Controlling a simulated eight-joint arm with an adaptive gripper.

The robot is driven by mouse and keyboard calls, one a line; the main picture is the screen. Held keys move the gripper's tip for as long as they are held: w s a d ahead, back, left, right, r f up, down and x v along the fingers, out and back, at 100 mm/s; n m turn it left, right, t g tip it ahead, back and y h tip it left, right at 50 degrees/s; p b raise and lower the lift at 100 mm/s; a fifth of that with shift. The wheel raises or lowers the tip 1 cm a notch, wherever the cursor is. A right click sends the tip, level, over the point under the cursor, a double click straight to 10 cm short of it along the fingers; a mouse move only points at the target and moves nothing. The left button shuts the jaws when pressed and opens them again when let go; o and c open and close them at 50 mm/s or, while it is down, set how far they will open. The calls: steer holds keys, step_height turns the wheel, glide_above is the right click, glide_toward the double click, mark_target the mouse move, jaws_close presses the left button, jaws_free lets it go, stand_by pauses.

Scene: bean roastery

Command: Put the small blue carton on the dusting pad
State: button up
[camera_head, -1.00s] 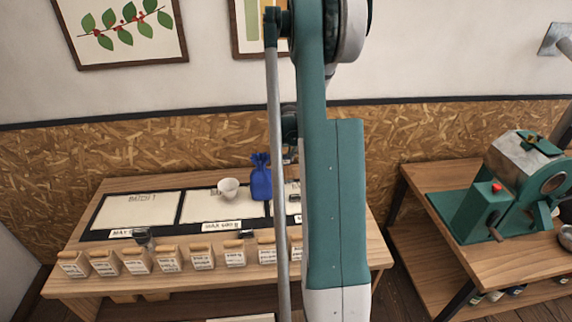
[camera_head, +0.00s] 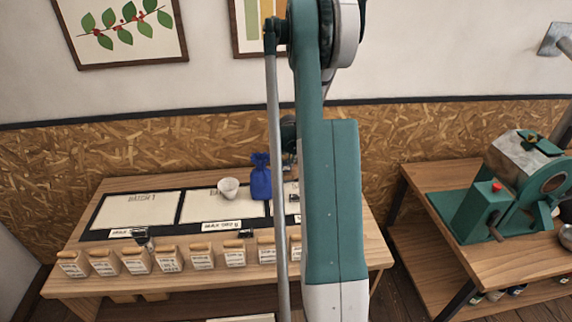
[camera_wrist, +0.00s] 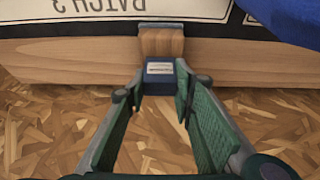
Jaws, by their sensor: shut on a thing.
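In the wrist view, my gripper (camera_wrist: 158,88) has its two green-padded fingers closed around a small blue carton (camera_wrist: 160,72) with a white label. The carton is at the fingertips, in front of a wooden block (camera_wrist: 160,42) with a grey edge at the table's edge. I cannot tell whether carton and block touch, or whether this block is the dusting pad.
A blue cloth pouch (camera_head: 261,180) stands on the table, close to the gripper at upper right in the wrist view (camera_wrist: 290,20). A white cup (camera_head: 228,188) stands left of it. A green roaster (camera_head: 485,208) stands at right.

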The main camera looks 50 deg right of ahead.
steer(key=o, duration=0.8)
steer(key=shift+r, duration=0.1)
steer(key=shift+v, duration=6)
steer(key=shift+w, duration=0.1)
